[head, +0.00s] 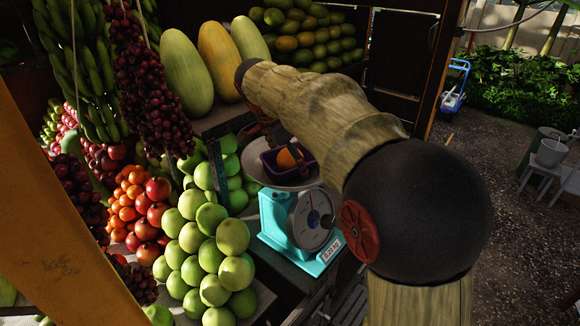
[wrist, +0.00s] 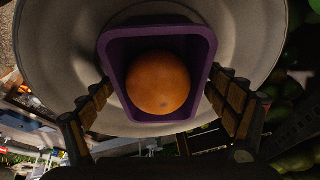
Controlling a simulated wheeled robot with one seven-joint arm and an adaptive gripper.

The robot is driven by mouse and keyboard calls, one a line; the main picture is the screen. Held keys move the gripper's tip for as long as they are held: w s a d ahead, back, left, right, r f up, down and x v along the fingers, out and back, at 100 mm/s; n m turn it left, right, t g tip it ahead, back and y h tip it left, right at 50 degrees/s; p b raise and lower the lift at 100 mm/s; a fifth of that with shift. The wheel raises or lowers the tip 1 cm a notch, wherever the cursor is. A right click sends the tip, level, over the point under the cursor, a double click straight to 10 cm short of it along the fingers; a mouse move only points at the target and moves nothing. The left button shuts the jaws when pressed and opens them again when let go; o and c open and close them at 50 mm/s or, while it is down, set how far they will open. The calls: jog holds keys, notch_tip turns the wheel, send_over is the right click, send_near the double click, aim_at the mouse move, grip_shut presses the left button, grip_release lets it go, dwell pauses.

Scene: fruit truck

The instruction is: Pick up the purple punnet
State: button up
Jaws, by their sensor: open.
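The purple punnet (head: 270,163) sits on the round pan (head: 252,158) of a turquoise scale in the head view, with an orange fruit (head: 290,157) in it. In the wrist view the purple punnet (wrist: 205,52) holds the orange fruit (wrist: 158,83) and lies on the pale pan (wrist: 60,45). My gripper (wrist: 160,104) is open, with one finger on each side of the punnet. Whether the fingers touch its walls I cannot tell. In the head view my arm hides part of the gripper.
The turquoise scale (head: 275,220) with its dial stands under the pan. Green apples (head: 212,250) are piled left of it. Open ground lies to the right.

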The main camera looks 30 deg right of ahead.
jog(key=shift+c, duration=0.4)
jog(key=c, duration=1.1)
